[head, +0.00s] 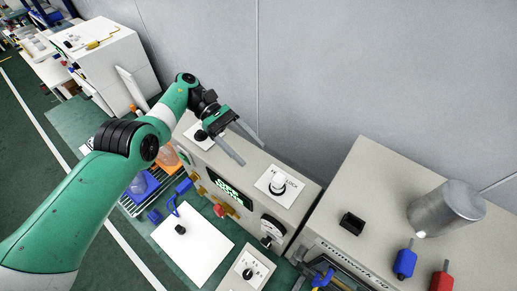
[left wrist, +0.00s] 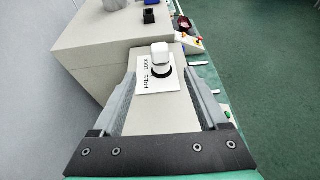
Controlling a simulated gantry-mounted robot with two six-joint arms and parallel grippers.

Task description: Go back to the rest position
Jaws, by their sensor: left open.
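My left gripper (head: 251,153) is open and empty above the beige machine box (head: 236,178) in the head view. Its two fingers also show, spread apart, in the left wrist view (left wrist: 160,80). A white knob (head: 278,184) stands on a white label plate on top of the box, to the right of and below the fingertips. In the left wrist view the knob (left wrist: 160,52) and its FREE/LOCK plate (left wrist: 155,77) lie beyond the fingers, and the gripper is apart from the knob. My right gripper is in neither view.
A larger beige machine (head: 385,185) stands at the right with a metal cylinder (head: 446,208), a black block (head: 351,223), and blue (head: 405,262) and red (head: 442,282) pieces. A grey wall (head: 330,60) rises behind. A white plate (head: 192,243) and blue bins are in front.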

